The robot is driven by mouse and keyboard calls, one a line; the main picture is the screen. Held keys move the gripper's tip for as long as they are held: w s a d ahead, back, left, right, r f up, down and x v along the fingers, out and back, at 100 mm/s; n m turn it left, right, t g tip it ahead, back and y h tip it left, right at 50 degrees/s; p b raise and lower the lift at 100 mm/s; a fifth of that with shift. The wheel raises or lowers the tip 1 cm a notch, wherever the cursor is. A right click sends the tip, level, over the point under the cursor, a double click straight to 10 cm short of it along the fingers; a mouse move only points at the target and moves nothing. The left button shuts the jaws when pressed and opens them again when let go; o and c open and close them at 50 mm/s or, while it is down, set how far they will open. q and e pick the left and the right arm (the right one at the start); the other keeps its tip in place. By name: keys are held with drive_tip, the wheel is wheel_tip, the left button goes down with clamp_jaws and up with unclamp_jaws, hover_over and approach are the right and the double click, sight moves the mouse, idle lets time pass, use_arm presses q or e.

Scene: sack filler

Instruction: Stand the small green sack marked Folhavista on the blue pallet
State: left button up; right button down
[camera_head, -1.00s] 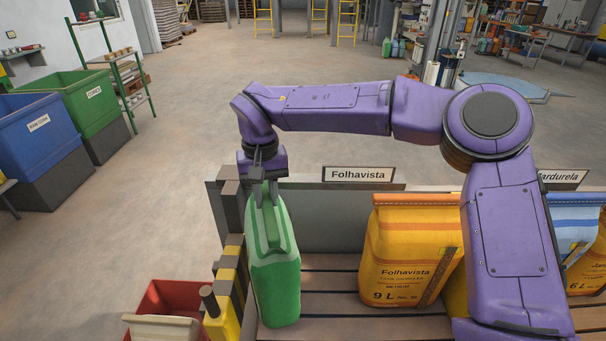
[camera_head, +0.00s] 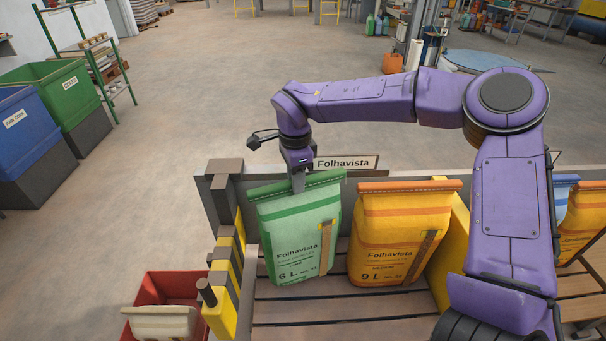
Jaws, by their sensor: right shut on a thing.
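The green sack (camera_head: 299,238) reads Folhavista and 6 L. It stands upright, or nearly so, at the left end of the slatted wooden bay, with its printed front facing me. My right gripper (camera_head: 298,184) comes down on the sack's folded top edge and is shut on it. I cannot tell whether the sack's base touches the slats. I see no clear blue pallet; a flat pale blue shape (camera_head: 497,62) lies on the floor far back right. My left gripper is out of view.
An orange Folhavista 9 L sack (camera_head: 399,235) stands close right of the green one. A grey back wall with a Folhavista sign (camera_head: 345,163) and a yellow-black post (camera_head: 226,270) bound the bay. A red crate (camera_head: 158,284) is lower left. Open floor lies beyond.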

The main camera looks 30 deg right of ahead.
drive_tip(key=shift+s+d+f+m, duration=0.15)
drive_tip(key=shift+d+m, duration=0.45)
drive_tip(key=shift+m, duration=0.6)
drive_tip(key=shift+s+d+f+m, duration=0.15)
drive_tip(key=shift+d+m, duration=0.05)
drive_tip(key=shift+m, duration=0.3)
wheel_tip(320, 180, down, 3)
drive_tip(key=shift+r+b, duration=0.15)
drive_tip(key=shift+b, duration=1.05)
drive_tip(key=shift+f+b, duration=0.3)
drive_tip(key=shift+f, duration=0.65)
drive_tip(key=c, duration=0.9)
unclamp_jaws()
drive_tip(key=shift+r, duration=0.1)
